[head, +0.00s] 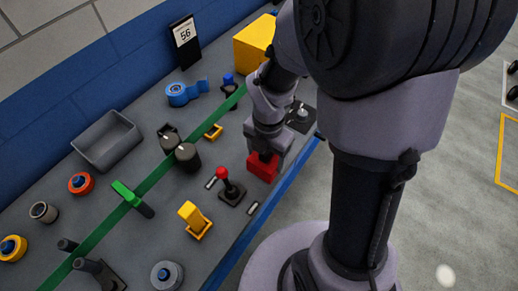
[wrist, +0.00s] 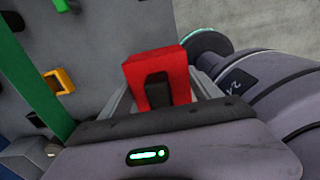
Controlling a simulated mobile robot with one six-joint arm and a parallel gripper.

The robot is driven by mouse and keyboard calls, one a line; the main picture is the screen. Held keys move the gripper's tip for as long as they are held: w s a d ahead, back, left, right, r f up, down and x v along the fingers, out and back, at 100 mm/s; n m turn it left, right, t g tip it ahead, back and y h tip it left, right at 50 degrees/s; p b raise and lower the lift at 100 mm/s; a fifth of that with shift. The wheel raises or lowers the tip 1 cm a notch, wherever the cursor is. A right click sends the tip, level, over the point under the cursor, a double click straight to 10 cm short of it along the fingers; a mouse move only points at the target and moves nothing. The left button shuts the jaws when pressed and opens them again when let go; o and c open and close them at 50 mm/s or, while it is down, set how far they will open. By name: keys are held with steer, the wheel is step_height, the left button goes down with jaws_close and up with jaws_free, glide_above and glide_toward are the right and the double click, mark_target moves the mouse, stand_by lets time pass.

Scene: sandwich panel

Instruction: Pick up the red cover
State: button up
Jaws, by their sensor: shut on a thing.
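The red cover (head: 263,167) is a red block near the blue front edge of the grey table in the head view. In the wrist view the red cover (wrist: 172,66) stands upright in front of my gripper, with a dark upright piece in its middle. My gripper (head: 266,152) comes down on the cover from above and is shut on it. In the wrist view my gripper (wrist: 160,92) has its jaws at the cover's sides. Whether the cover's underside touches the table is hidden.
A red-knobbed joystick (head: 231,185) stands just left of the cover. A yellow switch (head: 195,218), a small yellow frame (head: 213,132) and black knobs (head: 187,157) are nearby. A yellow box (head: 254,43) stands behind my arm. A grey bin (head: 107,140) is at the left.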

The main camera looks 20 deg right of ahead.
steer(key=s+d+r+b, duration=0.1)
steer(key=s+d+b, duration=0.4)
steer(key=s, duration=0.6)
steer(key=shift+s+d+r+b, duration=0.15)
steer(key=shift+s+d+b, duration=0.15)
steer(key=shift+d+b, duration=0.15)
steer(key=shift+a+r, duration=0.1)
step_height(320, 180, up, 7)
steer(key=p, duration=0.7)
steer(key=shift+f, duration=0.2)
